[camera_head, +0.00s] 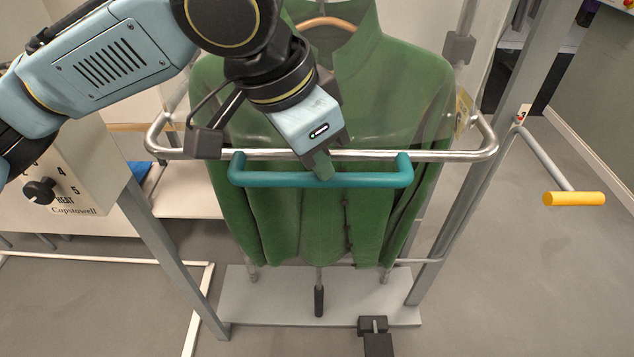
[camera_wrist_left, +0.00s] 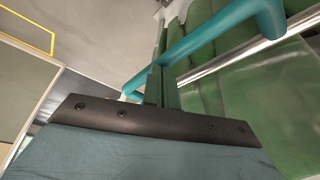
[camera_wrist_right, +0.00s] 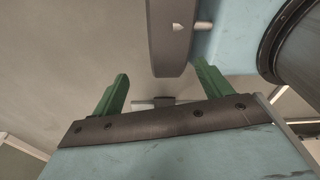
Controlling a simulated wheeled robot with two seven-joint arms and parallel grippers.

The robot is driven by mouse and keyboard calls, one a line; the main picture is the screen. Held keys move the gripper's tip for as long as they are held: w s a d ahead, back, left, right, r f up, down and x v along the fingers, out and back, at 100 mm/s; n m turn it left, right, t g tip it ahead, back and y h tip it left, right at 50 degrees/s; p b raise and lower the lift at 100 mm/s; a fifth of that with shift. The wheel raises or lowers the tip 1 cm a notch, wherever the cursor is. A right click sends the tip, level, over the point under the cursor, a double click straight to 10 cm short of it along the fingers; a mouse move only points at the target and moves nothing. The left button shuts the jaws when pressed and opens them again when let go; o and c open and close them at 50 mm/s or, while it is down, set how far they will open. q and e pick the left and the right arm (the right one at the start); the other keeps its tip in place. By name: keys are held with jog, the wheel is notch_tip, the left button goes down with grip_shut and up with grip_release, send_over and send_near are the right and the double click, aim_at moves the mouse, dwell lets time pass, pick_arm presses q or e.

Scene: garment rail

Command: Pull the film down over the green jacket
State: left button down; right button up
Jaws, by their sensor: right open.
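The green jacket (camera_head: 300,225) hangs on a wooden hanger (camera_head: 325,22) in the middle of the head view. Clear film (camera_head: 425,95) shows as a faint sheen over its upper part, by the chrome frame (camera_head: 460,155). A teal handle bar (camera_head: 375,180) runs across the jacket's front at that frame; it also shows in the left wrist view (camera_wrist_left: 215,38). My left gripper (camera_head: 322,170) points down with its fingers together, at the middle of the teal bar and seemingly touching it. My right gripper (camera_wrist_right: 162,72) is open and empty in the right wrist view, away from the jacket.
A grey base plate (camera_head: 265,308) is under the jacket, with a black pedal-like part (camera_head: 374,328) at its front. A cream heater box (camera_head: 65,180) with a knob stands left. A yellow handle (camera_head: 574,199) sticks out at right. Grey posts flank the jacket.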

aim_at(316, 184)
pick_arm(q)
notch_tip(316, 184, down, 5)
jog(key=shift+r+b, duration=0.2)
jog(key=shift+b, duration=0.55)
jog(key=shift+f, duration=0.5)
pick_arm(e)
jog(key=d+f, duration=0.2)
jog(key=d, duration=0.1)
jog(key=shift+s+d, duration=0.1)
jog(key=shift+d, duration=0.05)
